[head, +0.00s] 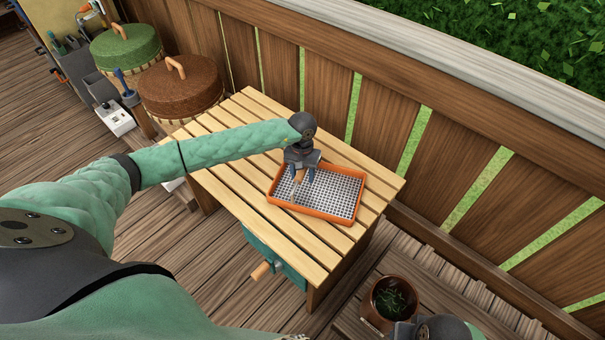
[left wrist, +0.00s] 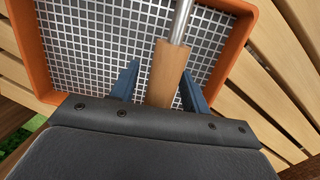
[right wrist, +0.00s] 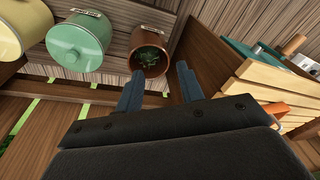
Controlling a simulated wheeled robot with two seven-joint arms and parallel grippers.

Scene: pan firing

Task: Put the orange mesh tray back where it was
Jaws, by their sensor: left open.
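The orange mesh tray (head: 330,213) lies flat on the slatted wooden table, near its right end. Its orange rim and grey mesh fill much of the left wrist view (left wrist: 250,28). My left gripper (head: 304,175) points down over the tray's left part. Its blue fingers (left wrist: 160,85) are apart, on either side of a wooden handle (left wrist: 166,75) with a metal shaft above the mesh. I cannot tell whether they touch the handle. The shaft's far end is out of the wrist view. My right gripper (right wrist: 158,90) is open and empty, away from the table.
The table (head: 225,190) has bare slats left of the tray. A teal drawer (head: 262,250) with a wooden handle is below. A copper pot with a plant (head: 388,300) stands at lower right. Green (head: 125,45) and brown (head: 180,85) lidded baskets stand behind-left. A wooden fence (head: 385,130) runs behind.

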